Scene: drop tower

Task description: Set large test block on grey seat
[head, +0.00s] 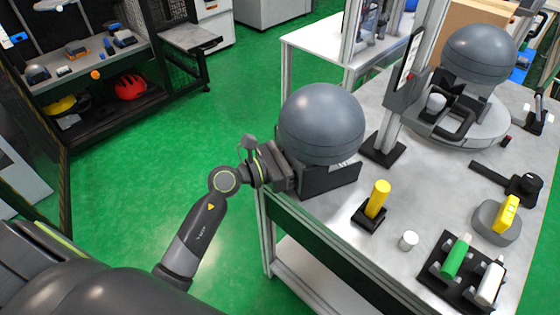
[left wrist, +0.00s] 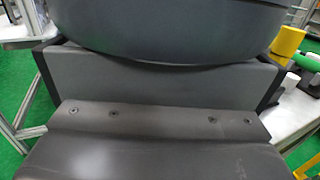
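A large dark grey ball (head: 320,122) sits over a dark box-like base (head: 330,180) at the table's left edge. The ball's underside (left wrist: 170,25) and a grey panel (left wrist: 150,82) below it fill much of the left wrist view. My left gripper (head: 278,166) is right against the base's left side; its fingertips are hidden. I cannot tell whether it grips anything. A low grey rounded seat (head: 494,226) stands at the table's right, with a yellow block (head: 507,213) on it. No part is plainly labelled as the large test block. My right gripper is out of view.
A yellow cylinder (head: 378,198) stands in a black holder, beside a small white cylinder (head: 408,241). Green (head: 456,257) and white (head: 490,284) cylinders lie on a black rack in front. A second grey ball (head: 479,53) rests at the tower behind. Green floor lies left.

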